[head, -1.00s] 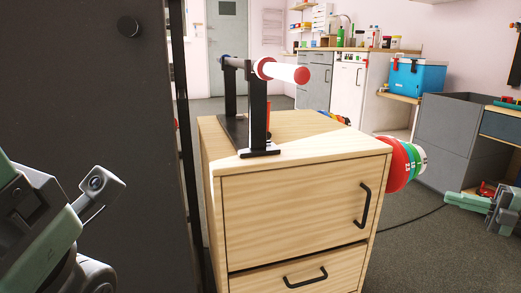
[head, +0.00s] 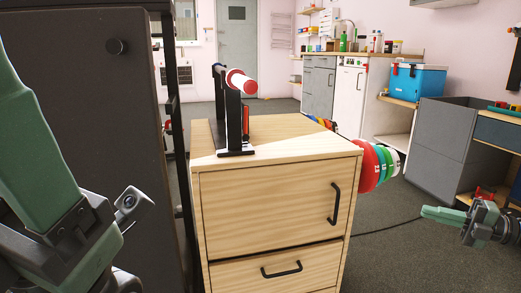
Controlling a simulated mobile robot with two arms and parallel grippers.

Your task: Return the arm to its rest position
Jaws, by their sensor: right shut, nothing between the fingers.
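My right gripper (head: 432,212) shows at the right edge, over the grey floor and apart from the wooden cabinet. Its green fingers point left, are shut and hold nothing. My left arm fills the lower left corner of the head view with green links and a small camera; its fingertips are out of view.
A dark cabinet (head: 90,130) is close on the left.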

